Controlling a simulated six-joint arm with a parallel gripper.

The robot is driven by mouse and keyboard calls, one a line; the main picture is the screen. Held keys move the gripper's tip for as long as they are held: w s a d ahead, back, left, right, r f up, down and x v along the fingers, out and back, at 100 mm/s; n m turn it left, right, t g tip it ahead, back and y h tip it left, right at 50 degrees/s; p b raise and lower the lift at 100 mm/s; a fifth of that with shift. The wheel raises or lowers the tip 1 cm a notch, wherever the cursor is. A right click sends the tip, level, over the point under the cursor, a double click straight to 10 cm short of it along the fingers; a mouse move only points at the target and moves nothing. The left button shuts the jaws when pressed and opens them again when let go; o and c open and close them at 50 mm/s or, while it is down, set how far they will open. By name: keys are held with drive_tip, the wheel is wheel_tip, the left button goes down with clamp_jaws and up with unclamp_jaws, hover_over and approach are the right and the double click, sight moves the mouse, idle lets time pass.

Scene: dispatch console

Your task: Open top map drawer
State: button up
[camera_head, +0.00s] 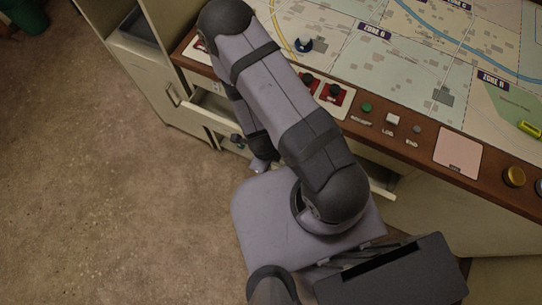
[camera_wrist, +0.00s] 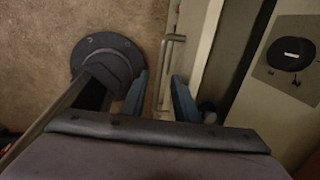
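The top map drawer (camera_head: 207,118) stands partly out from under the console's wooden edge in the head view. Its pale front runs behind my arm and shows again at the right (camera_head: 382,188). In the wrist view, the drawer front (camera_wrist: 198,50) carries a metal bar handle (camera_wrist: 173,39). My gripper (camera_wrist: 159,88) has its two bluish fingers apart, with the handle's lower part showing between them in the picture. I cannot tell whether they touch it. In the head view the gripper (camera_head: 260,166) is mostly hidden by my arm.
A pale cabinet (camera_head: 150,85) with a handle stands left of the drawer. Brown floor (camera_head: 100,200) in front is clear. A green bin (camera_head: 25,15) stands far left.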

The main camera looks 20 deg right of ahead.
drive_tip(key=shift+w+d+f, duration=0.1)
drive_tip(key=shift+f, duration=0.65)
drive_tip(key=shift+w+d+f, duration=0.1)
drive_tip(key=shift+f, duration=0.65)
drive_tip(key=shift+c, duration=0.3)
clamp_jaws()
